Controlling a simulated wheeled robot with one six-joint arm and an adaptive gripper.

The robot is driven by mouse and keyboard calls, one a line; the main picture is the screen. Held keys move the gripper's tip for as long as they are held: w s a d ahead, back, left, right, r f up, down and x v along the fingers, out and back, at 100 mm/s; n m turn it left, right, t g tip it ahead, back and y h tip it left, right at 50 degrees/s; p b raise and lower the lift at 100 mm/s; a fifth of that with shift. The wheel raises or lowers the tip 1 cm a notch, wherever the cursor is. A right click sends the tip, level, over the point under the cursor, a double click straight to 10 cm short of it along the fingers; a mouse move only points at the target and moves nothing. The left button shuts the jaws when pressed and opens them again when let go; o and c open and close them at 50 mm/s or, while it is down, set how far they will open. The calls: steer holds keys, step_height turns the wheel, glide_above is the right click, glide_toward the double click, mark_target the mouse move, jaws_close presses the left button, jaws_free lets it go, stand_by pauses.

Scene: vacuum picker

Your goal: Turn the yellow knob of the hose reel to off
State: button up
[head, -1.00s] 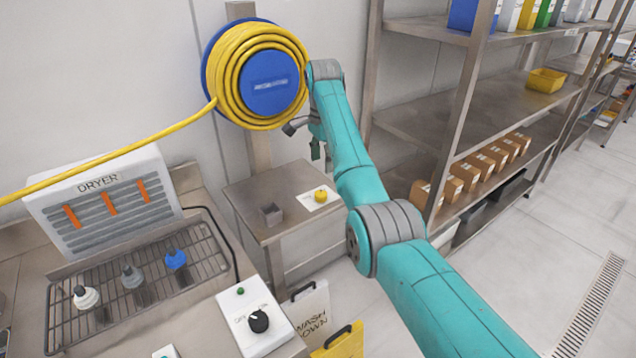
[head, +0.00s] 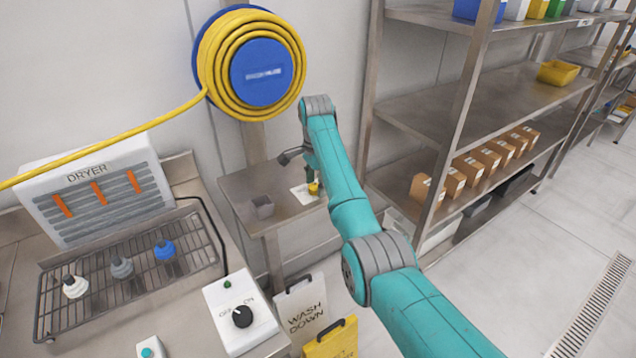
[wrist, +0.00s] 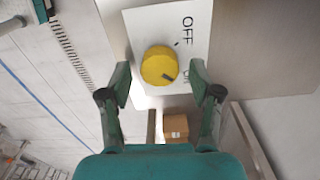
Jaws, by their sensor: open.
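The yellow knob (wrist: 158,66) sits on a white plate (wrist: 208,18) marked OFF and ON. Its dark pointer mark points toward the ON lettering, which is partly hidden by a finger of my gripper. My gripper (wrist: 160,84) is open, with one finger on each side and slightly short of the knob; I see no contact. In the head view the knob (head: 314,188) is on the small steel table (head: 240,187), with my gripper above it, mostly hidden by my arm. The blue hose reel (head: 262,72) with coiled yellow hose hangs on the wall above.
A steel shelf (head: 440,125) with cartons is close on the right. The dryer bench (head: 190,245) is at the left. A WASH DOWN sign (head: 305,310) stands in front.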

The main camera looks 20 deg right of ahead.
steer(key=c, duration=1.1)
steer(key=shift+c, duration=0.2)
steer(key=shift+n, duration=0.4)
steer(key=n, duration=0.3)
steer(key=shift+w, duration=0.1)
steer(key=n, duration=0.4)
steer(key=shift+a+n, duration=0.1)
steer(key=shift+n, duration=0.2)
steer(key=n, duration=0.3)
steer(key=shift+n, duration=0.3)
steer(key=shift+a+n, duration=0.1)
steer(key=shift+n, duration=1.8)
